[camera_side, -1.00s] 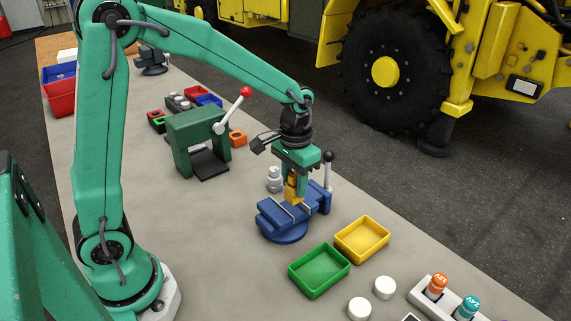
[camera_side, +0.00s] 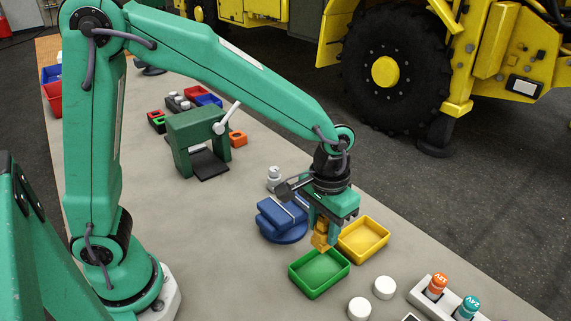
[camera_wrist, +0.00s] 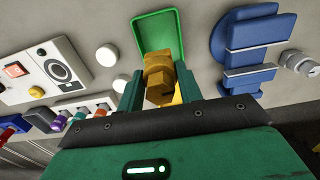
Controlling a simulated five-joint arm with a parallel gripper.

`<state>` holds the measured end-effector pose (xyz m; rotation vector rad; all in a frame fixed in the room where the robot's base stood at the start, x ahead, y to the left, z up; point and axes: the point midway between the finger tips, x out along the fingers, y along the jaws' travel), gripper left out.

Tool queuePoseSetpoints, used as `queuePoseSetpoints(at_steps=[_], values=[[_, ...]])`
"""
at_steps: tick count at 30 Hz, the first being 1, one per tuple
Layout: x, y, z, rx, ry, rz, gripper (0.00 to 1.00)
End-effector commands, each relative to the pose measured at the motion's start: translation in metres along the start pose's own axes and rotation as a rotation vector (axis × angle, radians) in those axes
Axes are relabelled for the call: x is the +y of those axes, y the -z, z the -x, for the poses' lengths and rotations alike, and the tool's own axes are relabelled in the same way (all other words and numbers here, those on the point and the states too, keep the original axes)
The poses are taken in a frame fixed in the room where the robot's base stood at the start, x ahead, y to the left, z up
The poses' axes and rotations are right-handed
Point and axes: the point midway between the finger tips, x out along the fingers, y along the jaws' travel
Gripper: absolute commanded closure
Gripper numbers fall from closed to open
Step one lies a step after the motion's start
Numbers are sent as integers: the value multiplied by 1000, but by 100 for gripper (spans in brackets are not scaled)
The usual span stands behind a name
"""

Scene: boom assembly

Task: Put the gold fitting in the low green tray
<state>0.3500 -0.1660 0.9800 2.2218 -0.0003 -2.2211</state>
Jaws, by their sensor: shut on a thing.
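My gripper (camera_side: 324,226) is shut on the gold fitting (camera_side: 320,238), which hangs from the jaws. In the side view the fitting is in the air at the back edge of the low green tray (camera_side: 298,288). In the wrist view the gold fitting (camera_wrist: 158,80) is between my fingers (camera_wrist: 160,92) and covers part of the green tray (camera_wrist: 142,40). The green tray looks empty where it shows. The yellow tray (camera_side: 375,259) stands beside it, partly behind my gripper.
A blue vise (camera_side: 275,222) stands just left of my gripper. White round caps (camera_side: 359,308) and a rack of bottles (camera_side: 434,290) are at the front right. A green press (camera_side: 190,135) stands farther back.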

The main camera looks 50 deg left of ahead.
Motion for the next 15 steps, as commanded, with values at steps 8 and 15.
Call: queuePoseSetpoints(at_steps=[8, 15], values=[[0, 0, -6, 0, 0, 0, 86], [-1, 0, -21, -2, 1, 0, 86]])
